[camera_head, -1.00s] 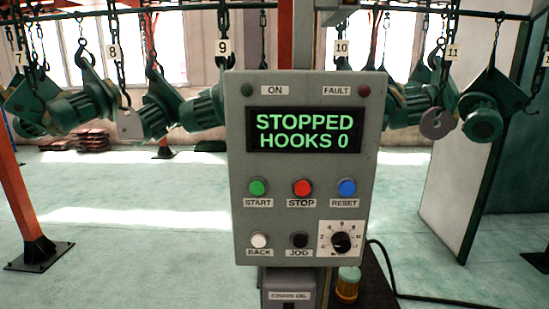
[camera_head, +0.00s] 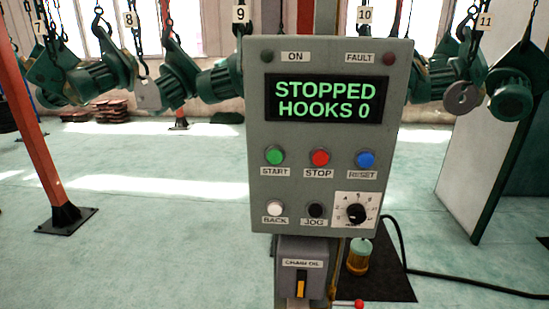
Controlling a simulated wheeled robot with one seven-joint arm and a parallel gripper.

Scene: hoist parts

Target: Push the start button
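The green START button (camera_head: 274,156) is at the left of the upper button row on a grey control panel (camera_head: 262,100). The panel stands upright near the middle of the head view. Its screen (camera_head: 326,98) reads "STOPPED HOOKS 0" in green letters. A red STOP button (camera_head: 319,157) and a blue RESET button (camera_head: 365,159) sit to the right of START. Below are a white BACK button (camera_head: 274,208), a black JOG button (camera_head: 315,210) and a rotary dial (camera_head: 356,213). Nothing covers the START button. My gripper is not in view.
A grey chain oil box (camera_head: 302,262) with a yellow lever is below the panel. Green hoists (camera_head: 513,90) hang from chains behind. A red post (camera_head: 38,150) stands at left; the floor between is open.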

